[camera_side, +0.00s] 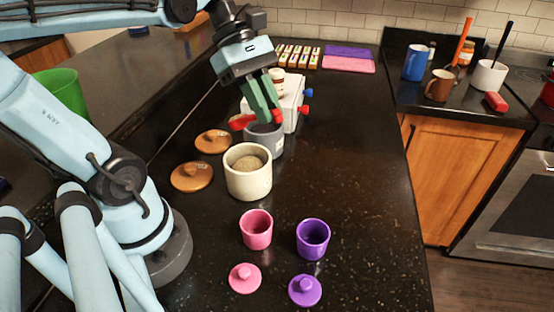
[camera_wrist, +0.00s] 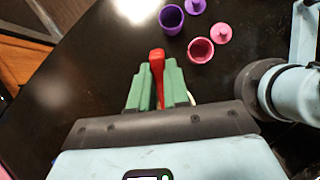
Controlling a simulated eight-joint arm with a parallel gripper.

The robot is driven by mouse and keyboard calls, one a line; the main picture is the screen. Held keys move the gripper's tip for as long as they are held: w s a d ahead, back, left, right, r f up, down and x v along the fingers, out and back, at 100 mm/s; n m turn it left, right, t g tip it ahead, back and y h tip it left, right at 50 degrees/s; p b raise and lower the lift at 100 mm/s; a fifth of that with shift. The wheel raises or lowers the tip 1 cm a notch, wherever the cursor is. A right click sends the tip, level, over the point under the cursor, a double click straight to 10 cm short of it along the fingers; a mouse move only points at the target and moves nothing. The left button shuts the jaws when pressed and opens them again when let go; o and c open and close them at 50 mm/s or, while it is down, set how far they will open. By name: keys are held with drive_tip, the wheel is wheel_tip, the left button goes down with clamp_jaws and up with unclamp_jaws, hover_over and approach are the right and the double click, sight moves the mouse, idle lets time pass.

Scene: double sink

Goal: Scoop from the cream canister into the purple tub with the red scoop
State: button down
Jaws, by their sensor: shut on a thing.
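My gripper (camera_side: 266,116) has green fingers and is shut on the red scoop (camera_side: 240,122). It holds the scoop just above or behind the grey canister (camera_side: 265,143); the scoop's bowl cannot be made out. In the wrist view the red scoop (camera_wrist: 157,66) sticks out between the fingers (camera_wrist: 155,88). The cream canister (camera_side: 248,185) stands open in front of the grey one, with brown grainy contents. The purple tub (camera_side: 313,240) stands open and empty-looking nearer the front, and shows in the wrist view (camera_wrist: 171,20). Its purple lid (camera_side: 305,289) lies in front.
A pink tub (camera_side: 256,231) stands left of the purple one, its pink lid (camera_side: 245,278) in front. Two brown lids (camera_side: 191,177) lie left of the canisters. A white rack (camera_side: 292,105) stands behind the gripper. The counter right of the tubs is clear.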

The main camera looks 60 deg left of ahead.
drive_tip(key=w+d+f+y, duration=0.1)
drive_tip(key=d+f, duration=0.1)
drive_tip(key=d, duration=1)
drive_tip(key=w+d+f+y, duration=0.1)
drive_tip(key=d+f, duration=0.2)
drive_tip(key=d, duration=0.9)
drive_tip(key=shift+f, duration=2.5)
drive_tip(key=a+r+t+h, duration=0.1)
drive_tip(key=a+r+h, duration=0.4)
drive_tip(key=h, duration=0.3)
drive_tip(key=shift+s, duration=0.4)
drive_tip(key=shift+r, duration=0.15)
drive_tip(key=shift+r, duration=0.1)
